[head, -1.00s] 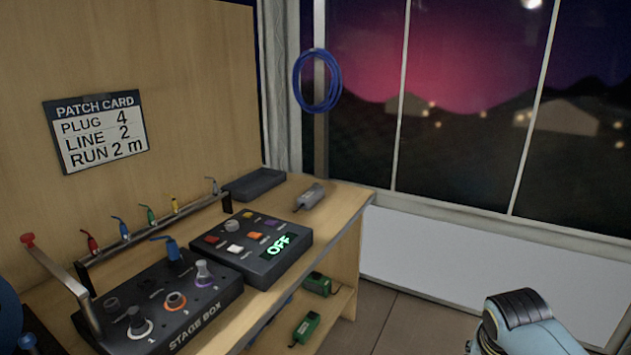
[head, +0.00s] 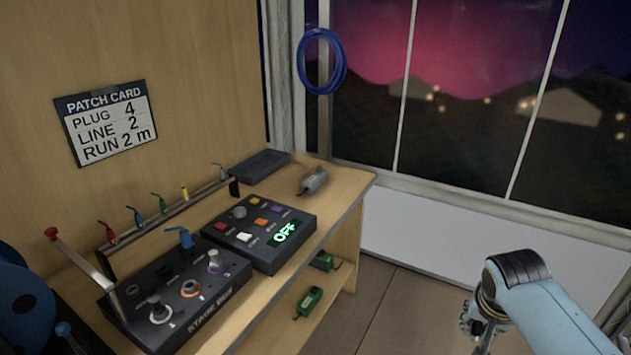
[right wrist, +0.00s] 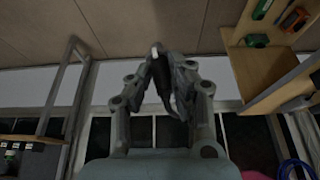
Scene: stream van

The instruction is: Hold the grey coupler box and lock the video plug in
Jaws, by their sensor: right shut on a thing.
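The grey coupler box (head: 314,181) lies on the wooden desk near its right end in the head view, with a short dark end at its lower left. My right gripper (head: 482,338) is over the floor at the lower right, well apart from the desk and the box. In the right wrist view my right gripper (right wrist: 158,62) has its fingers closed together on a small, dark, thin thing with a pale tip. It is too dark to tell whether this is the video plug. My left gripper is out of view.
A stage box (head: 178,290) and a switch box (head: 262,236) reading OFF stand on the desk. Behind them is a rack of coloured plugs (head: 161,203). A metal lever (head: 82,262) and a dark blue reel (head: 22,305) are left. Green boxes (head: 308,302) sit below. A blue cable coil (head: 321,62) hangs near the window.

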